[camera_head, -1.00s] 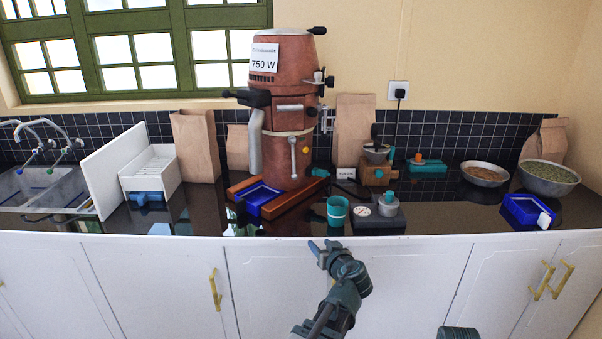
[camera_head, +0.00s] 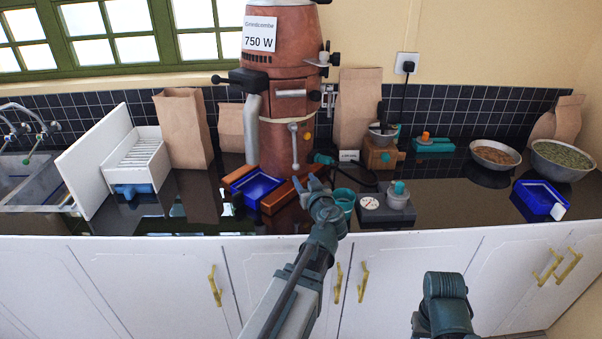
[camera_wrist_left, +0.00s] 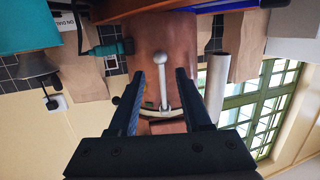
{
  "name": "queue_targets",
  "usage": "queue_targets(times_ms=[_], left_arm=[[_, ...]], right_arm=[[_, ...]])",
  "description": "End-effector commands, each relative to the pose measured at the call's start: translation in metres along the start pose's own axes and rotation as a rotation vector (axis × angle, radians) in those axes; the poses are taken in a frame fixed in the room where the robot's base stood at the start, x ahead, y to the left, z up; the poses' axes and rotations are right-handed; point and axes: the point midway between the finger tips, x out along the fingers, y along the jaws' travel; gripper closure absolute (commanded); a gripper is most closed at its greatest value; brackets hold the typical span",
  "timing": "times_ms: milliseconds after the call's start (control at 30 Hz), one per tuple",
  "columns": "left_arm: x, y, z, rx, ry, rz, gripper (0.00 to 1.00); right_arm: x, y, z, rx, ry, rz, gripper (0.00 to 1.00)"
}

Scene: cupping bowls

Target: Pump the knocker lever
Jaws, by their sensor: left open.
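The knocker lever (camera_head: 294,147) is a silver rod with a rounded end, hanging on the front of the tall brown coffee grinder (camera_head: 275,100). My left gripper (camera_head: 311,184) is below and slightly right of the lever in the head view, over the counter's front part. In the left wrist view, which looks upside down, the lever (camera_wrist_left: 163,88) appears between the two open fingers of my left gripper (camera_wrist_left: 160,75). The fingers hold nothing, and I see no contact with the lever. A teal part of my right arm shows at the lower right; its gripper fingers are not visible.
A blue tray (camera_head: 262,188) sits between wooden rails at the grinder's base. A teal cup (camera_head: 344,198) and a grey scale (camera_head: 385,212) stand right of my left gripper. Paper bags (camera_head: 184,130) flank the grinder. Bowls (camera_head: 562,158) stand at the right.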

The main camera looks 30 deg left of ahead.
Motion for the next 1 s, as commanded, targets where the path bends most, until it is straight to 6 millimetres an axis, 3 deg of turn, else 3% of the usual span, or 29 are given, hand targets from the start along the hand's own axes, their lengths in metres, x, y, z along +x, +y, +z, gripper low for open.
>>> queue_targets(times_ms=[467, 1000], left_arm=[[0.014, 0.001, 0.001, 0.001, 0.0, -0.001, 0.51], [0.086, 0.001, 0.001, 0.0, -0.001, -0.002, 0.51]], right_arm=[[0.003, 0.0, 0.0, 0.0, 0.0, 0.0, 0.5], [0.014, -0.001, -0.001, 0.0, 0.0, 0.0, 0.5]])
